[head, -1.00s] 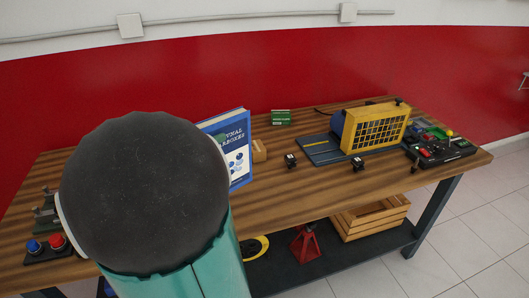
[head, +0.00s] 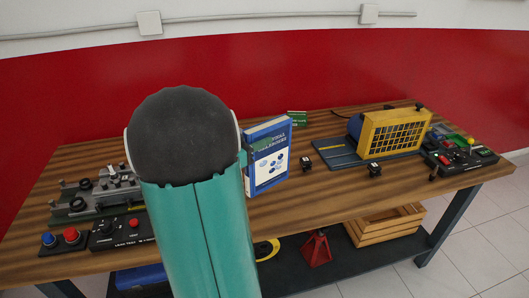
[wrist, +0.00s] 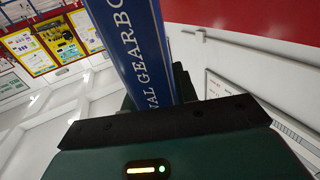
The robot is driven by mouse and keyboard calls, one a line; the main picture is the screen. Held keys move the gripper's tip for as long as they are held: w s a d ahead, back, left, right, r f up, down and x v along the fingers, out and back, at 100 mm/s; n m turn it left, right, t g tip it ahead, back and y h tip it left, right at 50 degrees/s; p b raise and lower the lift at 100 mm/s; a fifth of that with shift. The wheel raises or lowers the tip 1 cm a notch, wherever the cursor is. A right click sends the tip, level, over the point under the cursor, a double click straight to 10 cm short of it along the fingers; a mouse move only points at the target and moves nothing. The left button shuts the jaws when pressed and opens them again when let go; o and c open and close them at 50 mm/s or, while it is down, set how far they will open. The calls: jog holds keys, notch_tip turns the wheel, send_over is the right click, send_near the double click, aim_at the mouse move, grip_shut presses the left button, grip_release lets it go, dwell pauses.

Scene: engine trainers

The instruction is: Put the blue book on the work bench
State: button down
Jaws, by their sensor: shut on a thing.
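The blue book (head: 268,160) stands roughly upright over the wooden work bench (head: 330,205) in the head view, its white-and-blue cover facing my camera. I cannot tell whether its lower edge touches the bench top. In the wrist view the book's blue spine (wrist: 142,45) with white lettering rises between the dark fingers of my gripper (wrist: 152,92), which is shut on it. In the head view my own arm hides the gripper and the bench just left of the book.
A control panel (head: 118,233) and metal fixture (head: 100,190) occupy the left end. A green box (head: 297,118) stands behind. The bench's front middle is clear.

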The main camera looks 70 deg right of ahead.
aim_at(265, 152)
jog(key=f, duration=0.1)
jog(key=d+f, duration=0.1)
jog(key=f, duration=0.1)
jog(key=s+d+f, duration=0.1)
jog(key=shift+s+d+f, duration=0.1)
jog(key=shift+d+f, duration=0.1)
jog(key=shift+f, duration=0.75)
jog(key=c, duration=1.1)
grip_release()
jog(key=shift+f, duration=0.1)
